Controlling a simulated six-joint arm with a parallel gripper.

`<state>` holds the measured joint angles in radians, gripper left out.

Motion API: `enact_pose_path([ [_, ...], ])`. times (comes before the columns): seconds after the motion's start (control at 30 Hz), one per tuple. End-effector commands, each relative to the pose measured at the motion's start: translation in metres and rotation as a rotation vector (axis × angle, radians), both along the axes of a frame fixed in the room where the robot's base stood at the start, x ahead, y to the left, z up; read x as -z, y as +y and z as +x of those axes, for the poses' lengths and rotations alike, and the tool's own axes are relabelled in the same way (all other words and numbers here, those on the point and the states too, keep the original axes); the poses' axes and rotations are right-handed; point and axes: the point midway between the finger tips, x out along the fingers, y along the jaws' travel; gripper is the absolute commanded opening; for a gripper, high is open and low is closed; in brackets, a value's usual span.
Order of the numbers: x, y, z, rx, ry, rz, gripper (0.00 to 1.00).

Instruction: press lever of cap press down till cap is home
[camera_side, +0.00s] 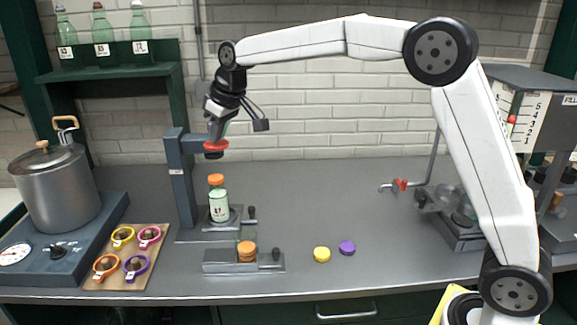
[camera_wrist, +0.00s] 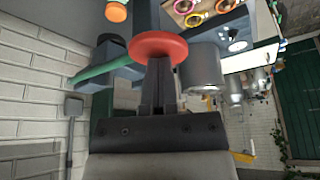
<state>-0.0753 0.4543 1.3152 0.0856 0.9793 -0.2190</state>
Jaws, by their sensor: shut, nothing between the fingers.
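The cap press (camera_side: 183,185) is a blue-grey column with a short arm at its top. A red round knob (camera_side: 216,147), which I take for the lever's end, sits at the arm's right side; it also shows in the wrist view (camera_wrist: 158,46). A bottle (camera_side: 219,207) labelled 47 stands upright on the press base under the knob. An orange cap (camera_side: 216,179) is on its top, with a clear gap below the knob. My gripper (camera_side: 216,138) is shut and empty, its tips at the knob; in the wrist view its fingers (camera_wrist: 158,75) meet the knob's edge. I cannot tell whether they touch.
A fixture with an orange-topped piece (camera_side: 247,250) stands in front of the press. A board of coloured rings (camera_side: 126,262) and a pot (camera_side: 58,190) are left. Yellow (camera_side: 322,254) and purple (camera_side: 347,248) caps lie right.

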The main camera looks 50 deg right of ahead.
Motion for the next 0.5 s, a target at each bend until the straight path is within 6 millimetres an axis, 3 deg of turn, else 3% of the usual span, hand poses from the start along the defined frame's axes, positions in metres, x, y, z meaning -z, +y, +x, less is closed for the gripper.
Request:
enact_pose_path([
  [0.5, -0.030, 0.000, 0.000, 0.000, -0.002, 0.001, 0.00],
])
